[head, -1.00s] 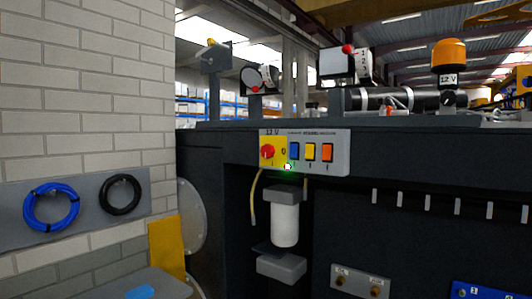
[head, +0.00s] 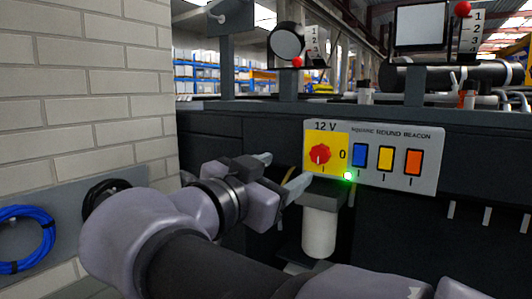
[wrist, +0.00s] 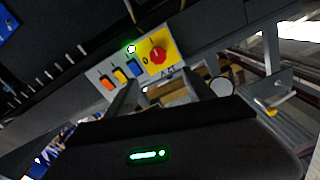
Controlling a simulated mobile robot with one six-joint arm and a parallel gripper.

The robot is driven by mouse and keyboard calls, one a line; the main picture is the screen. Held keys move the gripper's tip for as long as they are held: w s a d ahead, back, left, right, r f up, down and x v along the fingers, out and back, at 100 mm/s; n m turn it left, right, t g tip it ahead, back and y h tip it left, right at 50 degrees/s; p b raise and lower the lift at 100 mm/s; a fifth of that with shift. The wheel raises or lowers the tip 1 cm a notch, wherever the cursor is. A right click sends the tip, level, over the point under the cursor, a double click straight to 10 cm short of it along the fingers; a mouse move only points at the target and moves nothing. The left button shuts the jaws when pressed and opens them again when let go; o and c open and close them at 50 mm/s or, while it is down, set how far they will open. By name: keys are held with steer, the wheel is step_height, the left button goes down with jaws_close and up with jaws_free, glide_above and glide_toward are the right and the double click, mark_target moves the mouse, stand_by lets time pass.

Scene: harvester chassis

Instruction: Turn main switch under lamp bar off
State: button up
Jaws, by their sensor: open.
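The main switch is a red rotary knob (head: 320,154) on a yellow plate marked 12 V, at the left end of a grey panel (head: 432,180). Its white mark appears to point down to the I; the 0 is at its right. A green light (head: 348,176) glows beside the plate. My gripper (head: 281,173) is open and empty, left of and slightly below the knob in the head view, apart from it. In the wrist view, the knob (wrist: 158,54) shows beyond the fingers of my gripper (wrist: 163,94).
Blue (head: 360,156), yellow (head: 384,159) and orange (head: 413,162) rocker switches sit right of the knob. A white canister (head: 319,232) hangs below the panel. Round (head: 286,42) and square (head: 420,25) lamps stand above. A brick wall (head: 90,100) is at left.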

mark_target(319, 154)
steer(key=x, duration=1.5)
steer(key=shift+d+f+p, duration=0.1)
steer(key=shift+d+p, duration=0.15)
steer(key=shift+p, duration=0.1)
jaws_close()
